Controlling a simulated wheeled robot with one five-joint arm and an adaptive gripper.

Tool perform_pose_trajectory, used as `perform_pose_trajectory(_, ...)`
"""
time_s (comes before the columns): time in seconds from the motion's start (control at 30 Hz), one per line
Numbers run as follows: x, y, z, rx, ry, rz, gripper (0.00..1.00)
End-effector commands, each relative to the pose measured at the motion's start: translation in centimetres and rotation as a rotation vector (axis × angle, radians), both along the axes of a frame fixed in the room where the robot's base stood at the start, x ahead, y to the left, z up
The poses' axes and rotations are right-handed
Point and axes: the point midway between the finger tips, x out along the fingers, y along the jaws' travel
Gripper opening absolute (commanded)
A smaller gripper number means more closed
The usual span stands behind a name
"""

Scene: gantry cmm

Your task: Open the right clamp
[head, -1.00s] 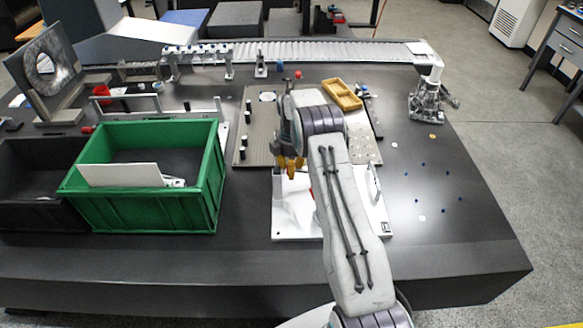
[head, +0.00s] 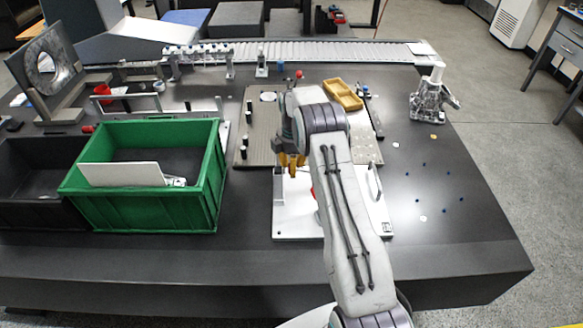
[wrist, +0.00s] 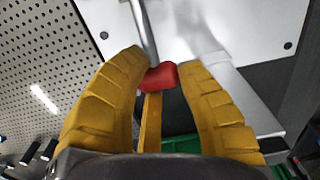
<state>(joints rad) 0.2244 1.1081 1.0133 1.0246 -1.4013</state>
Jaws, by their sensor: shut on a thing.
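My gripper (head: 291,163) is over the left part of a white fixture plate (head: 295,222) in the head view. In the wrist view, my gripper (wrist: 163,68) has its yellow fingers closed around the red grip (wrist: 158,77) of a clamp handle. A grey metal rod (wrist: 146,32) runs from the grip toward the white plate. In the head view a bit of red (head: 313,193) shows beside my arm. My arm hides much of the plate, and the rest of the clamp cannot be made out.
A green crate (head: 145,208) with a white panel in it stands left of the plate. A perforated plate (head: 365,150) and a yellow tray (head: 343,94) lie behind. A metal device (head: 430,100) stands at the back right. The right table top is mostly clear, with small blue pins.

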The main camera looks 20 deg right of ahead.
Motion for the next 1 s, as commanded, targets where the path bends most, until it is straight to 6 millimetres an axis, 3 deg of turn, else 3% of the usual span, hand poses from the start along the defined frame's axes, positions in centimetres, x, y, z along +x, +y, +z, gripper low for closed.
perform_pose_trajectory(0.5, -0.6, -2.7, 3.2, -0.004, -0.014, -0.011, 0.0)
perform_pose_trajectory(1.0, -2.2, -5.4, 4.3, 0.001, -0.001, -0.01, 0.0)
